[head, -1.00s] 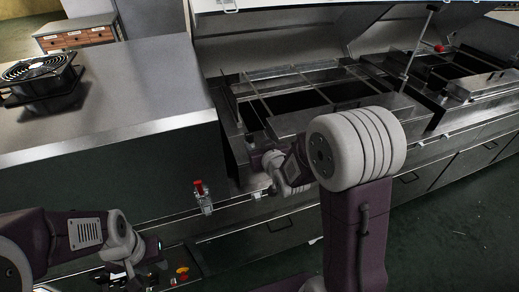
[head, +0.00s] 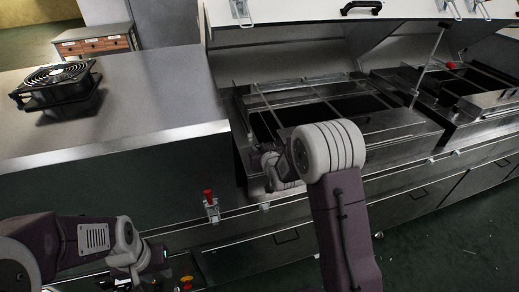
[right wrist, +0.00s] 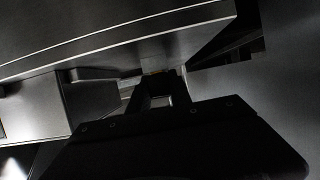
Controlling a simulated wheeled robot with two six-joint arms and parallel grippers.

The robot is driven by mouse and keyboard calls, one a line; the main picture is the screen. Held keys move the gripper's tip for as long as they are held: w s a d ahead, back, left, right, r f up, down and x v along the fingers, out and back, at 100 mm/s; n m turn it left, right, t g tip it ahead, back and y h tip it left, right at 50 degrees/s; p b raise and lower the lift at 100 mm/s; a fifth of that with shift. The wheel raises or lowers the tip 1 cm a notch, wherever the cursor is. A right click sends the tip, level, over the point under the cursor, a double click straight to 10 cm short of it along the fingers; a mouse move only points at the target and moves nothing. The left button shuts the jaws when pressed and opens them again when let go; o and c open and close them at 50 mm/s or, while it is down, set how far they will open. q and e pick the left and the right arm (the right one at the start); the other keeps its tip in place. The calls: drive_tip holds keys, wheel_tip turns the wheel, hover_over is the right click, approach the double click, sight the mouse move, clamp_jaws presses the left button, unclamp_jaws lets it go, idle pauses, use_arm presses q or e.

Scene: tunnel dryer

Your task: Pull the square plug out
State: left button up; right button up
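I cannot make out the square plug for certain in either view. My right gripper (right wrist: 161,76) is a dark pair of fingers reaching under a metal edge of the dryer (right wrist: 110,45).
A black fan (head: 58,84) stands on the grey counter (head: 130,95) at left. A red-topped switch (head: 210,203) sits on the front rail. The raised lid (head: 300,18) is above the open bays. Dark floor (head: 465,235) is free at right.

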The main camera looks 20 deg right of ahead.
clamp_jaws()
drive_tip(key=shift+r+p, duration=0.4)
drive_tip(key=shift+r, duration=0.25)
idle(0.5)
drive_tip(key=shift+r+p, duration=0.55)
drive_tip(key=shift+r, duration=0.35)
drive_tip(key=shift+r+p, duration=1.65)
drive_tip(key=shift+r, duration=0.6)
drive_tip(key=shift+f, duration=0.1)
